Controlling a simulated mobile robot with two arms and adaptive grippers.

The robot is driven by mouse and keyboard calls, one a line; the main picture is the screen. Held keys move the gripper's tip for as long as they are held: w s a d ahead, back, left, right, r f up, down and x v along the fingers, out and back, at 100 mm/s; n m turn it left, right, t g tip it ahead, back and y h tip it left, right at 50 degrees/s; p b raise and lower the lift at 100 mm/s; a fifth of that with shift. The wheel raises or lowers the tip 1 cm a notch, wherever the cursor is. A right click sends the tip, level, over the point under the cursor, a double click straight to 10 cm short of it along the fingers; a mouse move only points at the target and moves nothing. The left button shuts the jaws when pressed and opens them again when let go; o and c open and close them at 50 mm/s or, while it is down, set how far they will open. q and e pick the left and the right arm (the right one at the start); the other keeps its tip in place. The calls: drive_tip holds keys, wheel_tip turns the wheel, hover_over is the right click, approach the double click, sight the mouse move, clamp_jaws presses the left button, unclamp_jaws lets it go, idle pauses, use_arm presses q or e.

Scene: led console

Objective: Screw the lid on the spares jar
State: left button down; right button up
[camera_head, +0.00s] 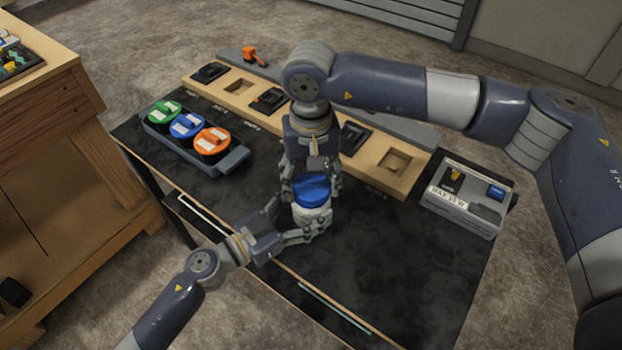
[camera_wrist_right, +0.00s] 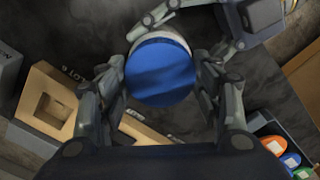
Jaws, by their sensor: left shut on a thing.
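The spares jar (camera_head: 312,219) is a pale, roughly upright jar near the middle of the black table. A blue lid (camera_head: 311,191) sits at its top; whether it is threaded on cannot be told. My left gripper (camera_head: 294,222) is shut on the jar's pale body from the lower left. My right gripper (camera_head: 311,181) points down from above, its fingers on either side of the lid. In the right wrist view the blue lid (camera_wrist_right: 160,74) lies between the right fingers, with the white jar rim (camera_wrist_right: 165,38) behind it. Whether those fingers press on the lid is unclear.
A grey tray (camera_head: 236,158) with green, blue and orange lidded jars stands at the left. A wooden slotted board (camera_head: 222,97) runs behind the jar. A grey box (camera_head: 463,205) with small parts stands at the right. The table's front right is clear.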

drive_tip(key=m, duration=0.8)
drive_tip(key=shift+f, duration=0.1)
drive_tip(key=m, duration=0.4)
drive_tip(key=shift+m, duration=0.3)
drive_tip(key=m, duration=0.4)
drive_tip(key=shift+m, duration=0.4)
drive_tip(key=m, duration=0.4)
drive_tip(key=shift+m, duration=0.4)
drive_tip(key=m, duration=1.2)
drive_tip(key=shift+f, duration=0.1)
drive_tip(key=o, duration=1.2)
wheel_tip(320, 180, up, 12)
drive_tip(key=shift+r, duration=0.1)
